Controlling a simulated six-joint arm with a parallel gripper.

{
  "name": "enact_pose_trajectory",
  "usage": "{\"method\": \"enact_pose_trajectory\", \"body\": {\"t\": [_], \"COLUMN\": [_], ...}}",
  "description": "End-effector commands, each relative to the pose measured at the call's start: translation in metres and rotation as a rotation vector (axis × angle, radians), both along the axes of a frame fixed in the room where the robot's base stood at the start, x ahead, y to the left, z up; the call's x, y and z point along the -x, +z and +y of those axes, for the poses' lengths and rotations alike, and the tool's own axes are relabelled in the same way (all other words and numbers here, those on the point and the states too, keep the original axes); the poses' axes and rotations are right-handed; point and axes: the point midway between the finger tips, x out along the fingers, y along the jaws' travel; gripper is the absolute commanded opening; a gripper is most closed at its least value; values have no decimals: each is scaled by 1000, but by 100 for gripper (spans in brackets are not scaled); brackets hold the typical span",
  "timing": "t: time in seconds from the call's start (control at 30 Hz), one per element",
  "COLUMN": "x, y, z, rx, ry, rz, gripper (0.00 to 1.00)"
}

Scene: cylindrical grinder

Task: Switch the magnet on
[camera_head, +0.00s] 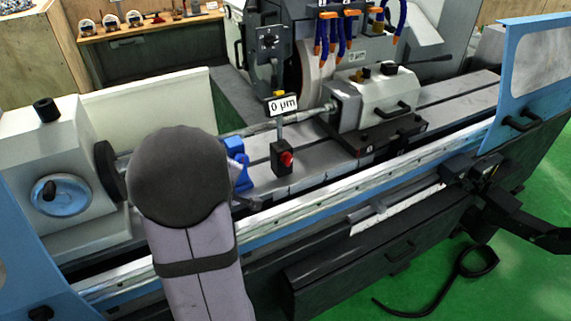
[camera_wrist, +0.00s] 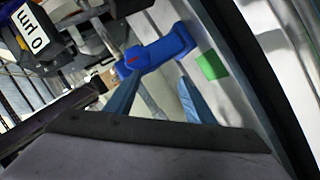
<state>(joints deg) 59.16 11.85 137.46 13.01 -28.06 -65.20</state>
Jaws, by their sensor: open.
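The magnetic stand's dark base block (camera_head: 280,150) stands on the machine table in the head view, with a red knob (camera_head: 287,159) on its front. A post rises from it to a display reading 0 µm (camera_head: 283,104). The display also shows upside down at the top left of the wrist view (camera_wrist: 28,28). My gripper (camera_wrist: 160,80) is open in the wrist view, its two bluish fingers spread below a bright blue fixture (camera_wrist: 158,54) with a small red mark. I cannot tell whether they touch it. In the head view my arm hides the gripper, left of the base.
The blue fixture (camera_head: 236,152) shows just right of my arm in the head view. The white headstock (camera_head: 65,165) is at left, the tailstock (camera_head: 382,98) at right. A grinding wheel and blue hoses (camera_head: 343,35) are behind. The table (camera_head: 325,165) right of the base looks clear.

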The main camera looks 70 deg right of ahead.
Motion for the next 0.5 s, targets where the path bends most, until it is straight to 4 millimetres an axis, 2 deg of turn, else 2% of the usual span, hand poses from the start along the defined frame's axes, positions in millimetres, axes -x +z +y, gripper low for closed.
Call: {"method": "enact_pose_trajectory", "body": {"t": [0.03,0.07,0.1,0.2,0.33,0.5], "x": [27,41,52,83,113,128], "y": [5,9,-14,-28,-37,-39], "z": [-23,-34,-45,-70,-90,-99], "rx": [60,97,116,172,223,249], "ry": [-51,-75,-100,-166,-224,-252], "rz": [26,45,55,82,112,130], "gripper": [49,49,49,49,49,49]}}
